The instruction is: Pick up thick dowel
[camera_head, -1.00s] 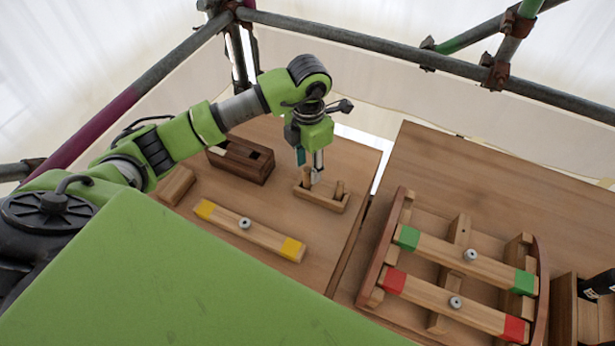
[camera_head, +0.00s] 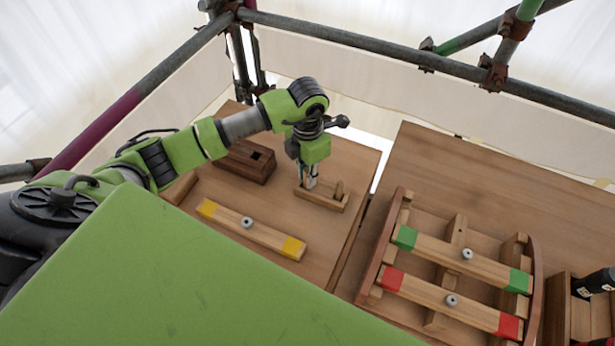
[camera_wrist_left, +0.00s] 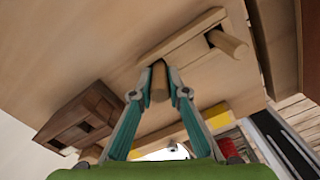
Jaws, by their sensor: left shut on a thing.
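My left gripper (camera_head: 311,183) points down at the small wooden holder (camera_head: 322,203) on the left table. In the left wrist view its two fingers are shut on the thick dowel (camera_wrist_left: 159,80), one finger on each side. The dowel stands in or just at the holder; the fingers hide most of it in the head view. A second dowel (camera_head: 339,188) stands tilted in the holder's other hole, and it also shows in the left wrist view (camera_wrist_left: 230,44). My right gripper is not in view.
A dark wooden block (camera_head: 246,163) with slots stands left of the holder. A beam with yellow ends (camera_head: 250,229) lies in front. A frame with green-ended (camera_head: 460,258) and red-ended (camera_head: 450,302) beams is on the right table. Scaffold pipes (camera_head: 390,52) run behind.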

